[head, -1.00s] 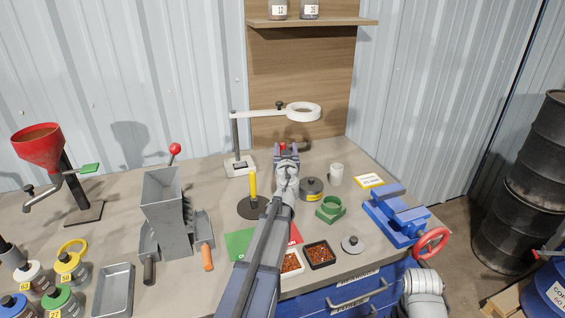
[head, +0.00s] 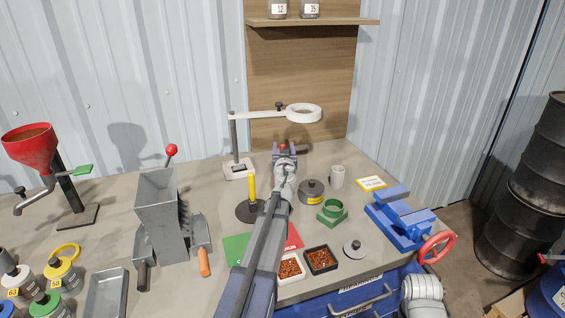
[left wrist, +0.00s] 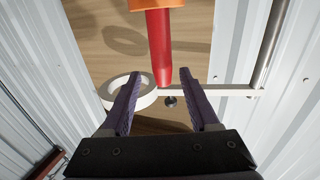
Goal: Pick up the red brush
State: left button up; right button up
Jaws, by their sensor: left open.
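The red brush shows in the left wrist view (left wrist: 162,45) as a long red shaft with an orange part at its top, cut off by the frame edge. In the head view only a small red bit of it (head: 283,146) shows at my left gripper's tips. My left gripper (head: 284,152) is open, its arm stretched over the bench toward the back. In the left wrist view the red end lies between the two purple fingertips (left wrist: 161,76), with gaps on both sides; I cannot tell how deep it sits. My right gripper is out of view.
A white ring lamp (head: 303,113) on a post stands just behind. A blue vice (head: 400,222) is at the right.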

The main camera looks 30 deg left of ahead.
pick_arm(q)
jog(key=x, duration=0.4)
jog(key=shift+a+f, duration=0.2)
jog(key=shift+f, duration=0.05)
jog(key=shift+s, duration=0.1)
grip_shut()
dwell(1.0)
